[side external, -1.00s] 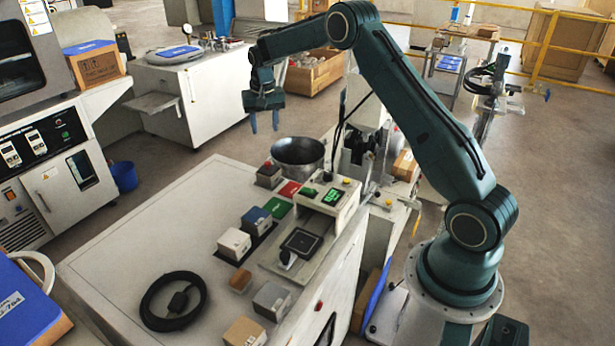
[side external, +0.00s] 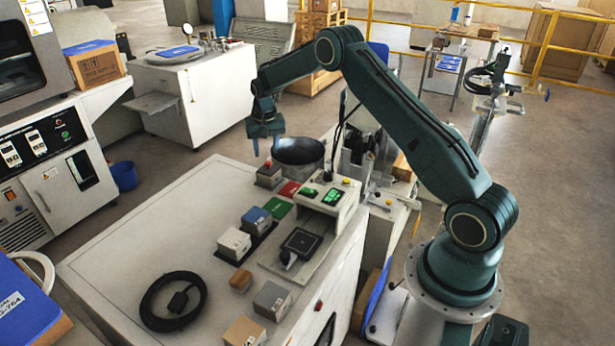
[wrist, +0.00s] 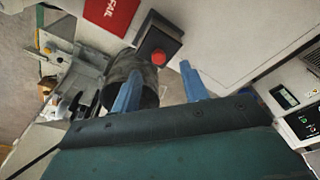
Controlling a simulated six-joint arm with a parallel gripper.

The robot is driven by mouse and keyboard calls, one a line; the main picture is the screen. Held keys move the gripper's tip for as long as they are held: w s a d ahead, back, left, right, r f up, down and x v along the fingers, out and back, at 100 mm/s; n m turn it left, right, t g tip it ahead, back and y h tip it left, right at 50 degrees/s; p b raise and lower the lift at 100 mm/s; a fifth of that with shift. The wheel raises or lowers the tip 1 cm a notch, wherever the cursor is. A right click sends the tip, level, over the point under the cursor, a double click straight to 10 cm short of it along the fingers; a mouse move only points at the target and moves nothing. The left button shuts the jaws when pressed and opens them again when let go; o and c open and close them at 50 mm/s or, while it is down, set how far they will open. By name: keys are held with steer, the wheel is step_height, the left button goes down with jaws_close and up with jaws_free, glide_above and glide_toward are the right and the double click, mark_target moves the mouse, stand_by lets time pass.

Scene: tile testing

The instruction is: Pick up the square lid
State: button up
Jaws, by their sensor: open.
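I cannot single out a square lid with certainty. A dark square plate (side external: 301,242) lies on the bench's right side, in front of the display unit. My gripper (side external: 265,148) is open and empty, pointing down above the far end of the bench, beside the dark round bowl (side external: 299,150). In the wrist view my two blue fingers (wrist: 158,80) stand apart with nothing between them. A small box with a red button (wrist: 158,52) shows just beyond them; in the side view this box (side external: 269,175) is below my gripper.
A red mat (side external: 289,189) and a green mat (side external: 278,208) lie near the display unit (side external: 328,197). Several small blocks stand along the bench's right side, including a white one (side external: 234,243) and a blue-topped one (side external: 256,220). A coiled black cable (side external: 150,310) lies in front. The bench's left is clear.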

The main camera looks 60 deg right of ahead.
mark_target(268, 163)
steer(key=shift+w+d+f, duration=0.1)
steer(key=shift+d+f, duration=0.1)
steer(key=shift+f, duration=1.1)
steer(key=shift+w+d+f, duration=0.1)
steer(key=shift+d+f, duration=0.05)
steer(key=shift+f, duration=1.15)
jaws_close()
